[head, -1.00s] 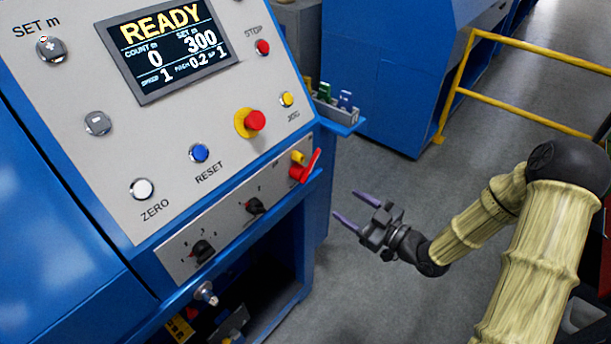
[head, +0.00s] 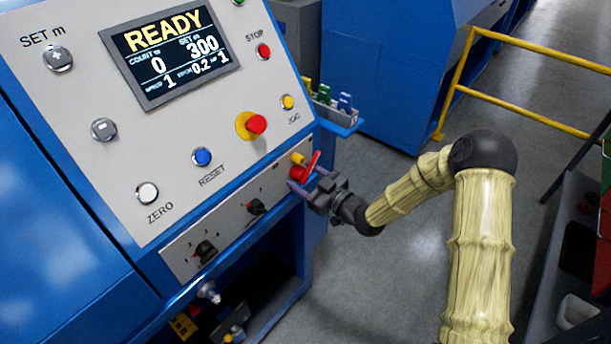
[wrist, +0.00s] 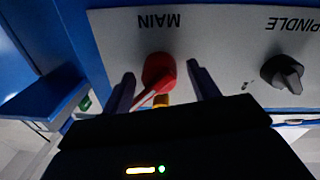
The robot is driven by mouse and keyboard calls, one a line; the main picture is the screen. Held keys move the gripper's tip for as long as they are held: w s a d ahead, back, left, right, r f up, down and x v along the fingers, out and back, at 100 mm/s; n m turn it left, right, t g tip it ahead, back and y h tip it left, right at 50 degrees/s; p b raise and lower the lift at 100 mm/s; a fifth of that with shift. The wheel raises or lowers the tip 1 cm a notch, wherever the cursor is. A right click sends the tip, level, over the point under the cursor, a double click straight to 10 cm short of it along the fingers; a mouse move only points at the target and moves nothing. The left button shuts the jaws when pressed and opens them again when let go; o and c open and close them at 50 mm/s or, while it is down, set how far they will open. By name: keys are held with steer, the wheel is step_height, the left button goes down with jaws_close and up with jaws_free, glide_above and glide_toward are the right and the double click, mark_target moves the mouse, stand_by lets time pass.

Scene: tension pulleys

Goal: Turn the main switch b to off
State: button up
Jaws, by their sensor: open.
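The main switch (head: 299,172) is a red rotary handle at the right end of the lower control strip. In the head view its lever points up and to the right. In the wrist view the red handle (wrist: 158,72) shows below the upside-down word MAIN, with a yellow part (wrist: 161,99) beside it. My gripper (head: 303,178) is open in front of the switch. In the wrist view its two purple fingers stand on either side of the red handle, with gaps visible. I cannot tell whether either finger touches the lever.
A black spindle knob (head: 256,206) and another black knob (head: 206,251) sit left along the strip. A red emergency button (head: 256,124) is above. A small blue shelf (head: 345,127) with coloured items juts out at right. The floor beyond is clear up to a yellow rail (head: 452,92).

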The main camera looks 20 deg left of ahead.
jaws_close()
steer(key=shift+w, duration=0.1)
stand_by(0.3)
